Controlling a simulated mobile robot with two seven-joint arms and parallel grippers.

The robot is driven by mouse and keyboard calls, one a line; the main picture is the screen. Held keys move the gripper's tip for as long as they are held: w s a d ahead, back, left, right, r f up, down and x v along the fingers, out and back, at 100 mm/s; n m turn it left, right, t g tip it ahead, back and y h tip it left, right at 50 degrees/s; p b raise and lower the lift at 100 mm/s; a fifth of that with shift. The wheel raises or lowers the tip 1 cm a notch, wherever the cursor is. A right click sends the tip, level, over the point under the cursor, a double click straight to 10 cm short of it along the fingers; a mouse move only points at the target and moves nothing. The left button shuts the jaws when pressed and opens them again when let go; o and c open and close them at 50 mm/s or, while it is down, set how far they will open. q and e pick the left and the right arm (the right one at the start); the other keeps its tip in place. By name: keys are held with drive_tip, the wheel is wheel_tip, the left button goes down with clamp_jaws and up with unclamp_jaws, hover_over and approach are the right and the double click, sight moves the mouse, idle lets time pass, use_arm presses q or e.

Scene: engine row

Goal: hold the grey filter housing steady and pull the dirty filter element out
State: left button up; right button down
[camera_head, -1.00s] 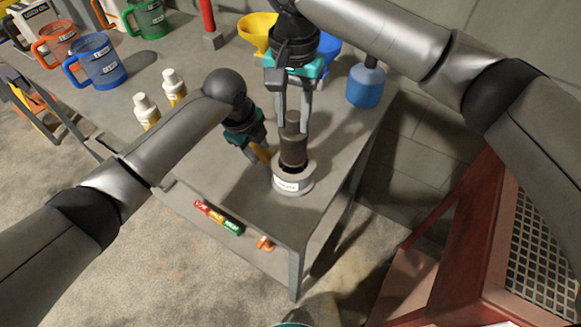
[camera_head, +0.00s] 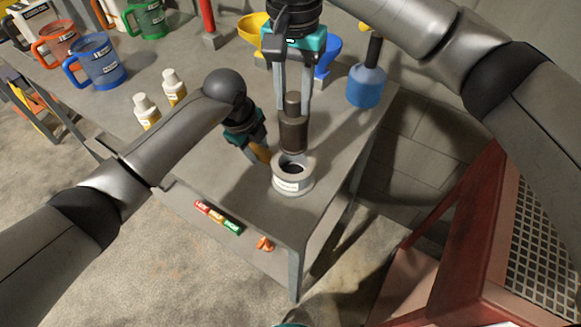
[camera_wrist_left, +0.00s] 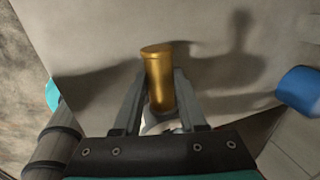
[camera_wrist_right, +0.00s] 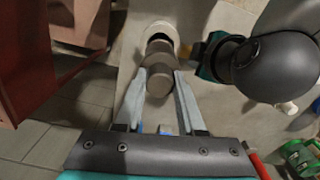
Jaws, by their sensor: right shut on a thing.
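The grey filter housing (camera_head: 292,186) stands upright near the table's front corner, with its round opening showing. The dark brown filter element (camera_head: 293,137) hangs upright over it; its lower end appears clear of the opening. My right gripper (camera_head: 293,104) is shut on the element's narrower top, also seen in the right wrist view (camera_wrist_right: 160,75). My left gripper (camera_head: 259,149) is low beside the housing, its fingers (camera_wrist_left: 161,72) on either side of a gold cylinder (camera_wrist_left: 160,80). I cannot tell whether they press on it. The housing is mostly hidden in the left wrist view.
A blue bottle (camera_head: 366,86) stands right of my right gripper, and yellow (camera_head: 256,32) and blue (camera_head: 328,56) funnels stand behind. Two white bottles (camera_head: 146,111) and several jugs (camera_head: 98,62) are at the left. A red frame (camera_head: 450,230) stands at the right, beyond the table edge.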

use_arm(q)
drive_tip(key=o, duration=0.5)
drive_tip(key=shift+o, duration=0.2)
drive_tip(key=v, duration=1.2)
